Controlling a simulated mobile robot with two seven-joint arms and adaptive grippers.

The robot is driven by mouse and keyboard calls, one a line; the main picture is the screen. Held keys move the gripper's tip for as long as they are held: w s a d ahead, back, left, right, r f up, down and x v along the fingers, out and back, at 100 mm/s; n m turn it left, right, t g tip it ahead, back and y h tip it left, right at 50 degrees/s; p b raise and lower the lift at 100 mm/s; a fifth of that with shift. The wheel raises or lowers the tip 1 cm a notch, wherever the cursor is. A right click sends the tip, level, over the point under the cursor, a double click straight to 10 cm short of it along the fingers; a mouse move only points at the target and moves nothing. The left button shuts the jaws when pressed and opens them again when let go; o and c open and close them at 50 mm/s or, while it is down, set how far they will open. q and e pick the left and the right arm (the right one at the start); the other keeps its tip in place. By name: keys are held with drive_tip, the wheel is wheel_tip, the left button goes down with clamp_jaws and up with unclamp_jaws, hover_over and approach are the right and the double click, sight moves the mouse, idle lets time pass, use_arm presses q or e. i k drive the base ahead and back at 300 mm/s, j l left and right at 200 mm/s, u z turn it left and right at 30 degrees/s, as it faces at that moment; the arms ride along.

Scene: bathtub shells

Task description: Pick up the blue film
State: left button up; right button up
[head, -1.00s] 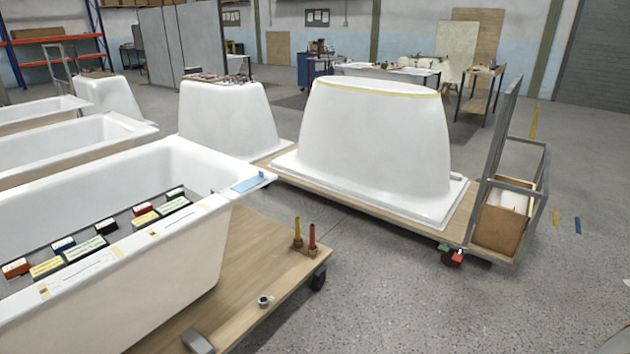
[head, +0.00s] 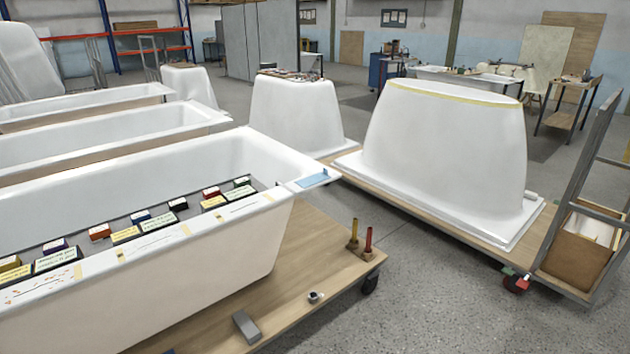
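A small light-blue film (head: 313,178) lies on the right corner of the rim of the nearest white bathtub shell (head: 200,273), in the middle of the head view. It looks flat, with a small raised bit on its top. Neither of my grippers shows in the head view, so I cannot see whether they are open or shut.
Several labelled boxes (head: 160,219) stand on a grey tray inside the near tub. The wooden cart (head: 310,262) under it carries a yellow and a red stick (head: 368,241), a small ring (head: 316,297) and a grey block (head: 245,326). An upturned shell (head: 445,150) stands behind right. Concrete floor is clear front right.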

sight(313, 180)
drive_tip(key=i+l+u, duration=0.35)
drive_tip(key=i+l, duration=0.25)
drive_tip(key=i, duration=0.3)
drive_tip(key=i+l+u, duration=0.35)
drive_tip(key=i+l, duration=0.5)
